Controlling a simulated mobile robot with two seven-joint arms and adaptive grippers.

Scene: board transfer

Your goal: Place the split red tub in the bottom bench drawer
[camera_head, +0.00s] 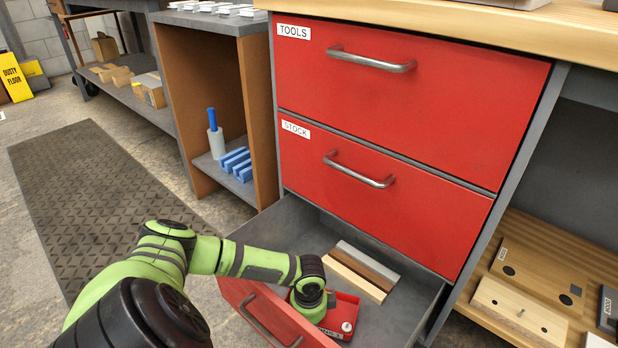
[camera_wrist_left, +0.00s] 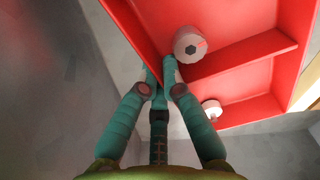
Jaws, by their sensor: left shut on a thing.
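The split red tub (camera_head: 344,309) is inside the outline of the open bottom drawer (camera_head: 283,235), near its front. A small pale round part shows in it. In the left wrist view the tub (camera_wrist_left: 240,58) has a divider and two pale round parts (camera_wrist_left: 192,44), one on each side of the divider. My left gripper (camera_wrist_left: 160,76) is shut on the tub's wall. In the head view my arm reaches over the drawer front and covers part of the tub. I cannot tell whether the tub touches the drawer floor. My right gripper is not in view.
Several wood and metal strips (camera_head: 362,270) lie in the drawer behind the tub. The drawers labelled TOOLS (camera_head: 400,105) and STOCK (camera_head: 390,215) above are closed. The red drawer front (camera_head: 240,295) stands toward me. Bare drawer floor shows at the left and right.

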